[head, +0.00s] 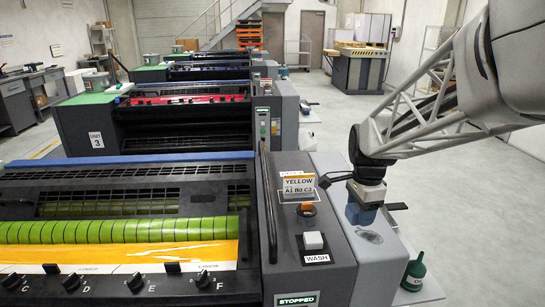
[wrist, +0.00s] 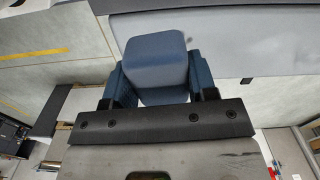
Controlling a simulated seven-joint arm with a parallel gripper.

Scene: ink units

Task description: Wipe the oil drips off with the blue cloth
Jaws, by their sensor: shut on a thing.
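My gripper (head: 364,196) points down over the grey side ledge of the yellow unit, at its right. It is shut on the blue cloth (head: 361,213), a folded, block-shaped pad hanging below the fingers. In the wrist view, the cloth (wrist: 155,62) sits between my gripper's two fingers (wrist: 157,88). The oil drips (head: 369,237) look like a shiny patch on the ledge, just in front of the cloth. I cannot tell whether the cloth touches the ledge. A small dark mark shows on the grey surface in the wrist view, too small to identify.
The control panel left of the ledge has an orange knob (head: 306,209) and a white WASH button (head: 313,240). A STOPPED sign (head: 297,299) is on its front. A dark green bottle (head: 415,271) stands lower right. Open floor (head: 480,230) lies to the right.

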